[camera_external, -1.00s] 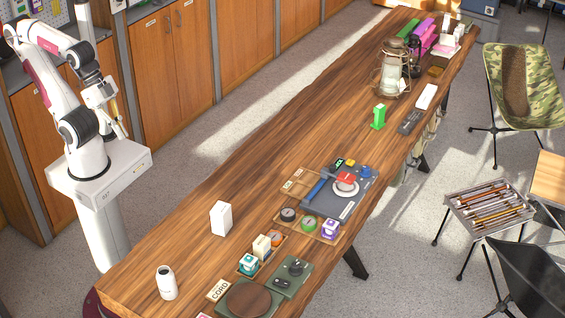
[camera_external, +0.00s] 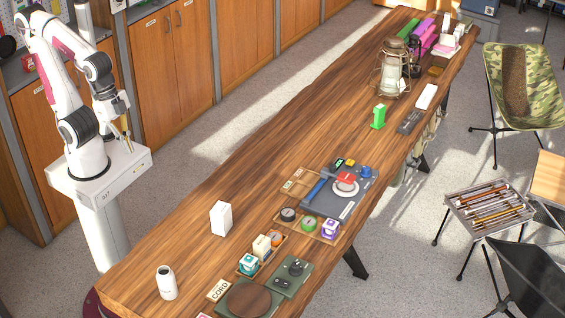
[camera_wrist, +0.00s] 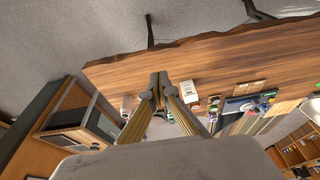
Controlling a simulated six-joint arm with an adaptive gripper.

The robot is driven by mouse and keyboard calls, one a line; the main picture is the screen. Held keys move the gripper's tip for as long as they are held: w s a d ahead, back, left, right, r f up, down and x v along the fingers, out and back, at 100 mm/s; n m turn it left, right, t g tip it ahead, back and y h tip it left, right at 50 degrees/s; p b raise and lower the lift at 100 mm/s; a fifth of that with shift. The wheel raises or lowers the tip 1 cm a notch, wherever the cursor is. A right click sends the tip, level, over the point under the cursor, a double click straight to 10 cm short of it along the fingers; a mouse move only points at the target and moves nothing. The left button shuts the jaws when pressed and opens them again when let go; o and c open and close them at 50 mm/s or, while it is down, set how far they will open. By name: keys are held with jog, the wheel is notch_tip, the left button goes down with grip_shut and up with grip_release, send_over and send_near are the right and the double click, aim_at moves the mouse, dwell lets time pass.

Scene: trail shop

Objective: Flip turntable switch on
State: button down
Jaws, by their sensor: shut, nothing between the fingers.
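A dark green base with a round brown platter (camera_external: 248,301), which looks like the turntable, sits at the near end of the long wooden table in the external view, partly cut off by the bottom edge. Beside it is a green box with dark knobs or a switch (camera_external: 290,276); its setting is too small to read. My gripper (camera_external: 127,137) is shut and empty, pointing down above my base and left of the table, far from both. In the wrist view its fingertips (camera_wrist: 160,80) meet in front of the table.
On the table (camera_external: 185,247) stand a white bottle (camera_external: 166,283), a white box (camera_external: 221,218), a tray of small containers (camera_external: 262,253) and a grey-blue board with a red-and-white round piece (camera_external: 345,184). A lantern (camera_external: 391,72) is farther back. The table's left side is mostly clear.

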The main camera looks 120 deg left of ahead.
aim_at(280, 281)
jog(key=w+d+f+t, duration=0.15)
jog(key=w+f, duration=0.45)
jog(key=w, duration=0.6)
jog(key=w+d+f, duration=0.2)
jog(key=w+f, duration=0.3)
jog(key=w, duration=0.7)
jog(key=w+d+f+t, duration=0.15)
jog(key=w+f, duration=0.45)
jog(key=w, duration=0.6)
jog(key=w+r+t, duration=0.1)
jog(key=w, duration=0.2)
jog(key=w+r+t, duration=0.1)
jog(key=w+r, duration=0.1)
jog(key=w, duration=0.2)
jog(key=w+a+r+t, duration=0.1)
jog(key=w+t, duration=0.1)
jog(key=w, duration=0.2)
jog(key=shift+r, duration=0.4)
jog(key=shift+w+a+r+t, duration=0.15)
jog(key=shift+w+r+t, duration=0.2)
jog(key=shift+r, duration=0.25)
jog(key=shift+w, duration=0.1)
